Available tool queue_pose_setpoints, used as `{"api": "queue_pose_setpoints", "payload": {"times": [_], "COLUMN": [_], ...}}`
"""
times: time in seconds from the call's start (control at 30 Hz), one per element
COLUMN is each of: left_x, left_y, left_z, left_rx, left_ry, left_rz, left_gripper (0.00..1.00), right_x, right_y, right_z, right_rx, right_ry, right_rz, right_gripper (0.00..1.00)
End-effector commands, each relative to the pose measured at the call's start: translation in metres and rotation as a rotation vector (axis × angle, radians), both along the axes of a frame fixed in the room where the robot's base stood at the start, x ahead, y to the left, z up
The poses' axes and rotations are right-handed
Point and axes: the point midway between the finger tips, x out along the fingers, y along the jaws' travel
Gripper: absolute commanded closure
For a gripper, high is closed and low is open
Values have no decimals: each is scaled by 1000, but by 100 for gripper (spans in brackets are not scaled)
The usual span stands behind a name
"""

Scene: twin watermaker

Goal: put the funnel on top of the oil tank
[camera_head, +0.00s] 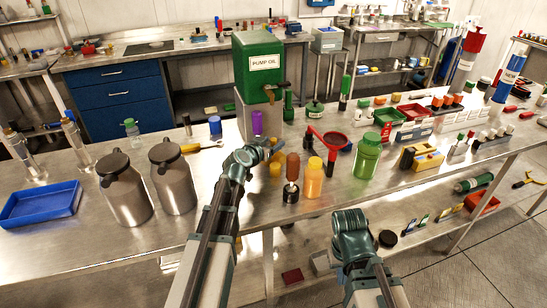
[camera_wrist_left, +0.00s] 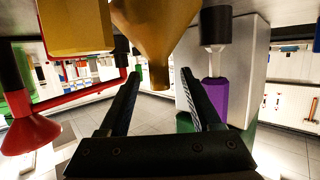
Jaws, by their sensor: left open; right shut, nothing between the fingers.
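The oil tank (camera_head: 258,72) is a green box labelled PUMP OIL on a metal stand at the back of the bench. A yellow-orange funnel (camera_wrist_left: 157,35) is between the fingers in the left wrist view, its narrow spout toward the wrist; its wide end is cut off. In the head view a small orange part (camera_head: 276,169) shows beside my gripper. My left gripper (camera_head: 276,148) is open around the funnel without visible grip; it also shows in the wrist view (camera_wrist_left: 158,95). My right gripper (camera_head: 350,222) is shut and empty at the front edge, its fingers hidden.
An orange bottle (camera_head: 313,180), a brown-handled tool (camera_head: 292,172) and a green jar (camera_head: 367,157) are close by. A purple cylinder (camera_head: 257,122) stands near the tank. Two steel jugs (camera_head: 126,192) stand left.

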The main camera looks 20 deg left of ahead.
Motion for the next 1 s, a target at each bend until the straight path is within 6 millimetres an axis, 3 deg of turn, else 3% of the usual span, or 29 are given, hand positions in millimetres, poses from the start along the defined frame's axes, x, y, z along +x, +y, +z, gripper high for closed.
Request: {"api": "queue_pose_setpoints", "payload": {"times": [0.1, 0.3, 0.67, 1.0], "left_x": [13, 11, 11, 11], "left_y": [-2, -3, -2, -2], "left_z": [-5, -4, -3, -3], "left_rx": [0, -1, -1, 0], "left_ry": [0, 0, 0, 0], "left_rz": [-1, -1, 0, 0], "left_gripper": [35, 35, 100, 100], "right_x": [0, 0, 0, 0], "right_y": [0, 0, 0, 0], "right_z": [-5, -4, -4, -4], "right_rx": [0, 0, 0, 0], "right_ry": [0, 0, 0, 0], "right_rz": [0, 0, 0, 0], "right_gripper": [100, 100, 100, 100]}}
